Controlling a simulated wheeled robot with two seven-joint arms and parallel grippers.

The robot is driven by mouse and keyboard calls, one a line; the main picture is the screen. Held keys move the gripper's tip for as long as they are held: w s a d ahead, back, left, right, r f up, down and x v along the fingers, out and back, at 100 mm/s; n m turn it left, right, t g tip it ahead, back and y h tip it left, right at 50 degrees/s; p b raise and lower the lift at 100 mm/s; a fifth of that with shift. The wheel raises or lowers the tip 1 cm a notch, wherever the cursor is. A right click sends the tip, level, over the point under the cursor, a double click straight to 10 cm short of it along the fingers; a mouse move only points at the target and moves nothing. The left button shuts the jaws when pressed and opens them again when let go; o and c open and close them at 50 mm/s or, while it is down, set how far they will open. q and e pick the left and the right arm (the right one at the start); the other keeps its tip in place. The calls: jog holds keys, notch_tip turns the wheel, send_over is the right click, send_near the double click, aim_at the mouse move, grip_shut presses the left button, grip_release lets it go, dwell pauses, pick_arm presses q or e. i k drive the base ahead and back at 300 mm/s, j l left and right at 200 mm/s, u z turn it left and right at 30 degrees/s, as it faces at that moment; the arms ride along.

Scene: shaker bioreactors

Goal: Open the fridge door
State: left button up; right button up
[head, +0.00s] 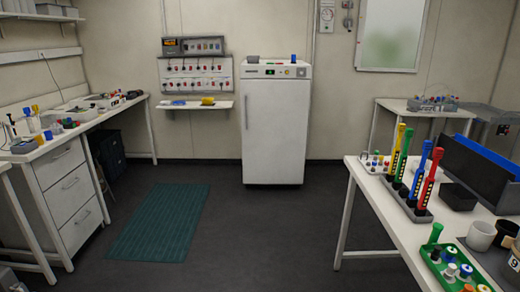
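The white fridge (275,125) stands against the back wall, a little right of centre in the head view. Its door looks shut, flush with the body. A thin vertical handle (247,113) runs along the door's left side. Neither of my grippers shows in the head view.
Dark floor (265,230) lies open before the fridge, with a green mat (160,222) left of centre. A cluttered white table (372,207) stands at front right. A bench with drawers (70,195) lines the left wall. A narrow shelf (195,105) hangs left of the fridge.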

aim_at(275, 114)
jog(key=i, duration=2.55)
